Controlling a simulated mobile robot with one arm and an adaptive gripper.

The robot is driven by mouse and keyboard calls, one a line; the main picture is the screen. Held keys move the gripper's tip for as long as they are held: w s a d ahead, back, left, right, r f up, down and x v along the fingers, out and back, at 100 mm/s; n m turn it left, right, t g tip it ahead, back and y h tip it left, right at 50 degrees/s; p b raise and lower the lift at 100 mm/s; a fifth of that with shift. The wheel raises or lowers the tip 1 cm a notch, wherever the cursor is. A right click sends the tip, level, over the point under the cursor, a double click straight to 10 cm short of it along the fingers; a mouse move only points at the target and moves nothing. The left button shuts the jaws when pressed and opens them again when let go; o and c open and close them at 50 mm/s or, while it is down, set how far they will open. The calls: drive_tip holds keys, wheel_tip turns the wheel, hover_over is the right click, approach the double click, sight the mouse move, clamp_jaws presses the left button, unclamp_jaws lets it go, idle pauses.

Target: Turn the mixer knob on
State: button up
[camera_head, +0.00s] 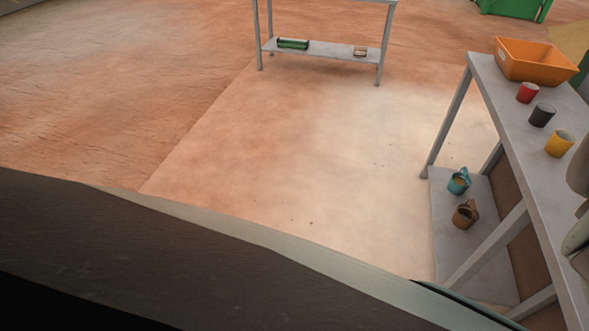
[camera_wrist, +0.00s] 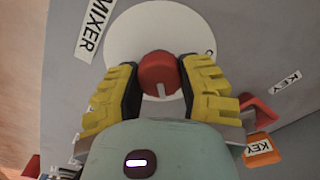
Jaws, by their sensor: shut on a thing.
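The red mixer knob (camera_wrist: 157,72) sits on a round white plate (camera_wrist: 150,28) on a grey panel in the wrist view. A white label reading "MIXER" (camera_wrist: 97,28) is beside the plate at the upper left. My gripper (camera_wrist: 158,76) has its two yellow, dark-padded fingers on either side of the knob and is shut on it. The knob's pale mark points down in the picture, towards my palm. The head view does not show the knob or the panel.
The wrist view shows "KEY" labels (camera_wrist: 285,82) with red and orange parts at the right. In the head view, a grey table (camera_head: 505,85) at the right bears an orange bin (camera_head: 537,63) and cups. Mugs stand on its low shelf. The middle floor is clear.

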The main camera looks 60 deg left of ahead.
drive_tip(key=shift+w, duration=0.1)
drive_tip(key=o, duration=1.2)
drive_tip(key=shift+o, duration=0.2)
wheel_tip(320, 180, up, 12)
idle(0.4)
